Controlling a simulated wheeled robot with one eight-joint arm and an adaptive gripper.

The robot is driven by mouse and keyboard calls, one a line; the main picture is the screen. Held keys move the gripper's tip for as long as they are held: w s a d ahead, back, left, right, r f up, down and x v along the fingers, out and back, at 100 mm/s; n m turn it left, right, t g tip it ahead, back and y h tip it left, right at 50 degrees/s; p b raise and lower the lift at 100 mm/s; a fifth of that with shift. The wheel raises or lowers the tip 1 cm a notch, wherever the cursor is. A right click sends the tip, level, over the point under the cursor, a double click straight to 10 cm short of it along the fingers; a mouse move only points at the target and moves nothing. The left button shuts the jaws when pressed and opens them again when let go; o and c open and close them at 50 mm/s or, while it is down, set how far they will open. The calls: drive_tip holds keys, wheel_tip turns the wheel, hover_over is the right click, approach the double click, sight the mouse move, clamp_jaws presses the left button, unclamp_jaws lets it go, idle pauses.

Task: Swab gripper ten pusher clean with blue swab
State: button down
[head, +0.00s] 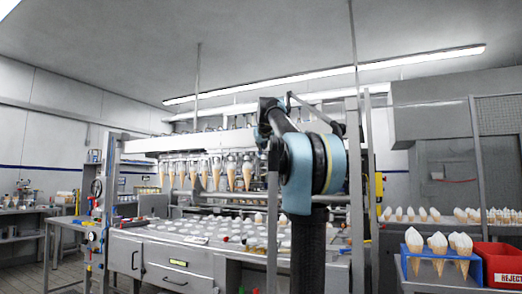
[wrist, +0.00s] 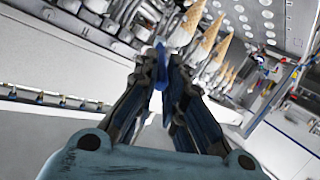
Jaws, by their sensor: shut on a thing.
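My gripper (wrist: 165,82) is in the wrist view with its dark fingers closed on a slim blue swab (wrist: 160,54), whose blue end stands up between the fingertips. The swab's end is near the row of cone grippers; I cannot tell whether it touches one. Cones (wrist: 187,24) hang in the row just beyond my fingertips. In the head view the cone row (head: 216,174) hangs from the machine's crossbar, left of my arm. My arm hides the row's right part and my gripper there. I cannot tell which cone gripper is number ten, and its pusher is not clear.
A metal rail (wrist: 45,96) runs along the left of the wrist view. In the head view, a tray table with pale round pieces (head: 200,230) lies below the cones. A blue cone rack (head: 438,264) and a red reject bin (head: 500,264) stand at right.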

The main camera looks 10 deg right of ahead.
drive_tip(key=shift+s+a, duration=0.1)
drive_tip(key=shift+s+a, duration=0.45)
drive_tip(key=shift+s, duration=0.15)
drive_tip(key=shift+s+a, duration=0.4)
drive_tip(key=shift+s, duration=0.2)
drive_tip(key=shift+w, duration=0.15)
drive_tip(key=w+f+m+h, duration=0.1)
drive_tip(key=w+f+h, duration=0.1)
drive_tip(key=w, duration=0.4)
drive_tip(key=shift+w+d+m+t+h, duration=0.3)
drive_tip(key=shift+d+m+t+h, duration=0.1)
drive_tip(key=shift+h, duration=0.5)
drive_tip(key=shift+w+d+f, duration=0.1)
drive_tip(key=shift+w+d, duration=0.4)
drive_tip(key=shift+w, duration=0.15)
idle(0.7)
drive_tip(key=shift+a, duration=0.15)
